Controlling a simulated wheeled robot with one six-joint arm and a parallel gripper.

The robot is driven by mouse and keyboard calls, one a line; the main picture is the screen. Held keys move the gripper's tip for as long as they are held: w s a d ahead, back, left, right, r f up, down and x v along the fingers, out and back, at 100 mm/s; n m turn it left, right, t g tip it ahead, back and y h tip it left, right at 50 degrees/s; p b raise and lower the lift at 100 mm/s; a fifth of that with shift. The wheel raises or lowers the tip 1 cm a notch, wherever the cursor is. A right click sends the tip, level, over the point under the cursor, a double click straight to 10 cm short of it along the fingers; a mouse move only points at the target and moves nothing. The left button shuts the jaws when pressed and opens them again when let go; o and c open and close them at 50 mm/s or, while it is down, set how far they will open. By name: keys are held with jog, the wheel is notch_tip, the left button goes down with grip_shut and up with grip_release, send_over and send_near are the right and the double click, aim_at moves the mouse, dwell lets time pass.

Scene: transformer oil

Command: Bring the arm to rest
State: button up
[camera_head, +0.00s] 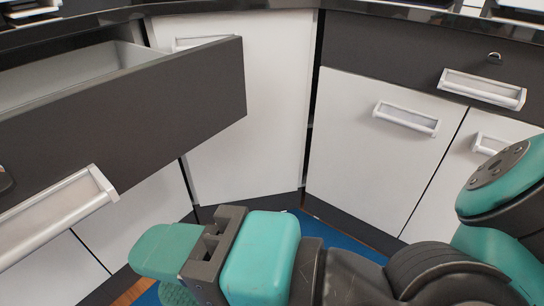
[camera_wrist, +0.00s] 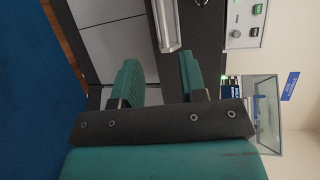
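My gripper (camera_wrist: 158,72) shows in the wrist view with its two teal fingers apart and nothing between them. In the head view my gripper (camera_head: 165,255) extends to the left from my arm, low in front of the cabinets and below the open drawer. One finger overlaps the other there, so the gap shows better in the wrist view. The wrist view looks at a handle (camera_wrist: 165,25) on a dark front beyond the fingers, and the fingers appear clear of it.
A dark drawer (camera_head: 140,100) stands pulled out at the left, its light handle (camera_head: 60,205) toward me. White cabinet doors (camera_head: 380,150) and a closed dark drawer front (camera_head: 400,55) are at the right. Blue floor (camera_wrist: 40,90) and a control panel (camera_wrist: 247,22) show in the wrist view.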

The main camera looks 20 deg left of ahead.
dwell(0.4)
jog(key=w+d+f+n+t+h, duration=0.25)
jog(key=w+d+n+h, duration=0.35)
jog(key=w+d, duration=0.55)
jog(key=d+n+g+h, duration=0.1)
jog(key=d+h, duration=0.5)
jog(key=d, duration=0.9)
notch_tip(320, 180, up, 34)
jog(key=s+p, duration=0.1)
jog(key=p, duration=3.3)
jog(key=shift+d+f+p, duration=0.15)
jog(key=shift+d+p, duration=0.1)
jog(key=shift+p, duration=0.1)
